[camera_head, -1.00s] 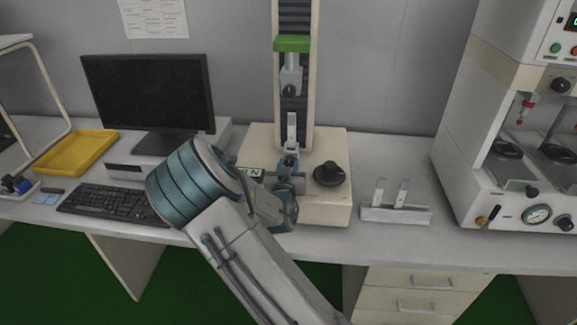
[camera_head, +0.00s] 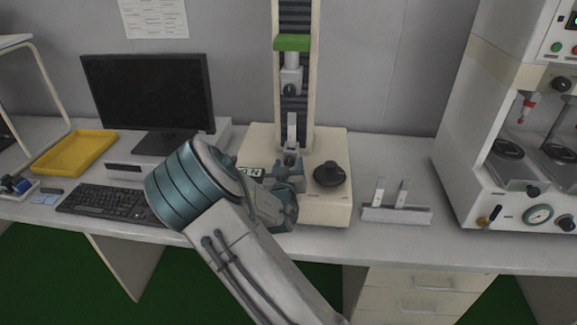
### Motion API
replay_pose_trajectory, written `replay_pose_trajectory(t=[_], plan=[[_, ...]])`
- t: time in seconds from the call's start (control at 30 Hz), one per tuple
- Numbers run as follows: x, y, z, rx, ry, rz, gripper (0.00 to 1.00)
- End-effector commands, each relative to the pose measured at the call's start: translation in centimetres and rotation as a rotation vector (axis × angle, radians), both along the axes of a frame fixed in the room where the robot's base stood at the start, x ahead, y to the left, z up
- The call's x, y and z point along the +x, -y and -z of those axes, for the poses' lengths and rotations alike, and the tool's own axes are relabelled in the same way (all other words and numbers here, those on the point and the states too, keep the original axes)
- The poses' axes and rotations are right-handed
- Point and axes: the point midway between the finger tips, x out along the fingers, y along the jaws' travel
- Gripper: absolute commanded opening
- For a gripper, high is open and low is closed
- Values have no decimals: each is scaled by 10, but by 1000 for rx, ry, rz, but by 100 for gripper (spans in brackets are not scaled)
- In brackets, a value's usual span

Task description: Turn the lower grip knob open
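A cream tensile tester stands on the bench, with a tall column and a broad base (camera_head: 325,212). The lower grip knob cannot be made out; my gripper and wrist cover that area. My gripper (camera_head: 282,170) is at the front of the lower grip, partly hidden behind my wrist. Whether its fingers are open or shut does not show.
A large black knob (camera_head: 330,173) sits on the base, right of my gripper. A monitor (camera_head: 150,95), keyboard (camera_head: 105,202) and yellow tray (camera_head: 74,152) are on the left.

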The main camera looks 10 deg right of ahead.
Motion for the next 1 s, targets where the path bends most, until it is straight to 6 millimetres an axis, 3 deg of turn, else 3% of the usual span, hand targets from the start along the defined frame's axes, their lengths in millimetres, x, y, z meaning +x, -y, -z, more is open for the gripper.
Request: replay_pose_trajectory(t=[0.27,0.7,1.0], plan=[[-12,-4,1,2,0,0,52],[-101,-34,1,2,-1,-3,52],[-130,-43,1,0,-1,-1,52]])
